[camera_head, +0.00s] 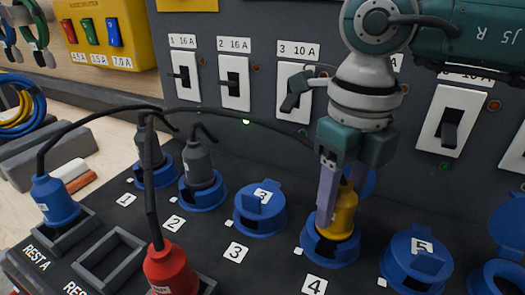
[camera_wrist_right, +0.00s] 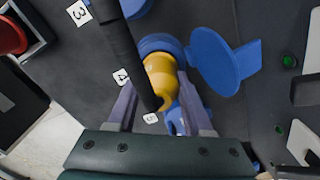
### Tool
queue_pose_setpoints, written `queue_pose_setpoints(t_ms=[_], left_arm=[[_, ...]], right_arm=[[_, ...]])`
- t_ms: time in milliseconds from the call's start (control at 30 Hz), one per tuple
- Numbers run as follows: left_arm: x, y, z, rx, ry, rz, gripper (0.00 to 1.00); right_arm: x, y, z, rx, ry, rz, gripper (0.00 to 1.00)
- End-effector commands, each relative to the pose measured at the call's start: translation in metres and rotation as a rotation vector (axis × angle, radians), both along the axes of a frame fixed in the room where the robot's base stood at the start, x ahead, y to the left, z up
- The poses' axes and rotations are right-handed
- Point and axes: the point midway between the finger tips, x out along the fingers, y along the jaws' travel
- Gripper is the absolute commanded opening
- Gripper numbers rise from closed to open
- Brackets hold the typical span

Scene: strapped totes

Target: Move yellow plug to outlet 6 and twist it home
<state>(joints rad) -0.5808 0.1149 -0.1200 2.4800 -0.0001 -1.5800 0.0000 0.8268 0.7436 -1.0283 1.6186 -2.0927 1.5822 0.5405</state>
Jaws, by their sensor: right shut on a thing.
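The yellow plug (camera_head: 345,215) stands upright in the blue outlet 4 (camera_head: 330,247), whose lid is flipped up behind it. My right gripper (camera_head: 337,200) is shut on the plug from above. The wrist view shows the plug (camera_wrist_right: 160,78) between the two fingers, with a thick black cable crossing in front and the raised blue lid (camera_wrist_right: 225,62) beside it. A blue outlet (camera_head: 497,277) past outlet 5, cut by the right edge, has its lid raised; its number is out of frame. My left gripper is not in view.
Outlet 5 (camera_head: 417,260) and outlet 3 (camera_head: 259,212) have closed lids. Grey plugs (camera_head: 199,165) fill outlets 1 and 2. A blue plug (camera_head: 55,200) and a red plug (camera_head: 169,270) sit in rests. Black cables arch across the board, before the switch panel (camera_head: 265,145).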

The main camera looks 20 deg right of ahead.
Motion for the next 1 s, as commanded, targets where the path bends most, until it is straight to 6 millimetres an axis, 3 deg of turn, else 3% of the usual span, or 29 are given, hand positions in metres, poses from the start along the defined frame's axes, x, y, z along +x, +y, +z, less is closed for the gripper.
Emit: queue_pose_setpoints(t_ms=[33, 367, 600, 1000], left_arm=[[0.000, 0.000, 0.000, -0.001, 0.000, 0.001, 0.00], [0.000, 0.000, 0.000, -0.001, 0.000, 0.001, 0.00], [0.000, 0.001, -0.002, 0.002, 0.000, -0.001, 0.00], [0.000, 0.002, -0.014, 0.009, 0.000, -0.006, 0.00]], right_arm=[[0.000, 0.000, 0.000, 0.000, 0.000, 0.000, 0.35], [0.000, 0.000, 0.000, 0.000, 0.000, 0.000, 0.00], [0.000, 0.000, 0.000, 0.000, -0.001, 0.018, 0.00], [0.000, 0.000, -0.001, 0.000, -0.002, 0.243, 0.00]])
